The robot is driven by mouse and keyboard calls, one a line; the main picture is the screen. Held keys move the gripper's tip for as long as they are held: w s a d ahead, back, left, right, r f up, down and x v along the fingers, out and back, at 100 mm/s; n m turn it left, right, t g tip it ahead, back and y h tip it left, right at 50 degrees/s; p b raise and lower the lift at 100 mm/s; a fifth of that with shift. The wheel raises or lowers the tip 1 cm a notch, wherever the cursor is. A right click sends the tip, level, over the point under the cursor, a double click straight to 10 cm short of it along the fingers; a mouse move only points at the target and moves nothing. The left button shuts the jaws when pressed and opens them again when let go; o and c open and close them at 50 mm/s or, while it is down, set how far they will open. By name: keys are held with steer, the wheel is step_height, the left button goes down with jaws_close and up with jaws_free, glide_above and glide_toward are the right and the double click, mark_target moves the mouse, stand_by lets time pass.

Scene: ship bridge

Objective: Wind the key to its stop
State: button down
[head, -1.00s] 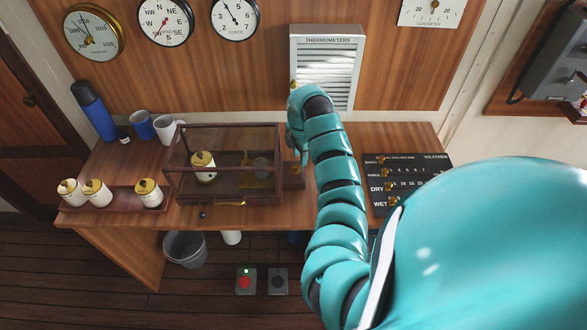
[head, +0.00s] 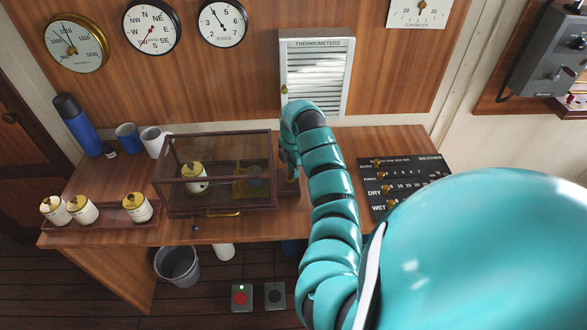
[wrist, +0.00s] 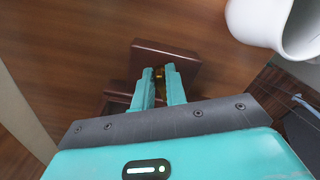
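The key is a small brass piece at a dark wooden block (head: 288,192) at the right end of the glazed case (head: 215,207) on the desk. In the wrist view the key (wrist: 159,74) shows between my two fingertips, in front of the block (wrist: 180,58). My gripper (wrist: 161,82) points at the block with its fingers a narrow gap apart, one on each side of the brass. I cannot tell whether they press on it. In the head view my gripper (head: 291,168) is close above the block, and my arm hides part of it. The key's turn angle is not readable.
Inside the case stands a white jar (head: 195,184) with a brass lid. Several similar jars stand on a tray (head: 112,220) at left. A mug (head: 153,141) stands behind the case; a white one (wrist: 268,20) is near in the wrist view. A weather board (head: 405,172) lies at right.

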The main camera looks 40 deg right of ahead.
stand_by(0.6)
steer(key=m, duration=0.1)
steer(key=m+p, duration=0.2)
steer(key=m, duration=0.1)
steer(key=shift+s+a, duration=0.15)
steer(key=shift+s, duration=0.1)
steer(key=m, duration=0.1)
steer(key=m+p, duration=0.1)
steer(key=m, duration=0.1)
steer(key=shift+s+a+m, duration=0.2)
steer(key=shift+m, duration=0.1)
steer(key=m+p, duration=0.1)
steer(key=m, duration=0.2)
steer(key=shift+s+a+p, duration=0.15)
steer(key=shift+a+p, duration=0.1)
steer(key=shift+p, duration=0.1)
steer(key=shift+a+r+m+p, duration=0.1)
steer(key=shift+m+p, duration=0.3)
steer(key=shift+m, duration=1.1)
steer(key=c, duration=1.5)
jaws_free()
steer(key=shift+w, duration=0.2)
steer(key=shift+s, duration=0.1)
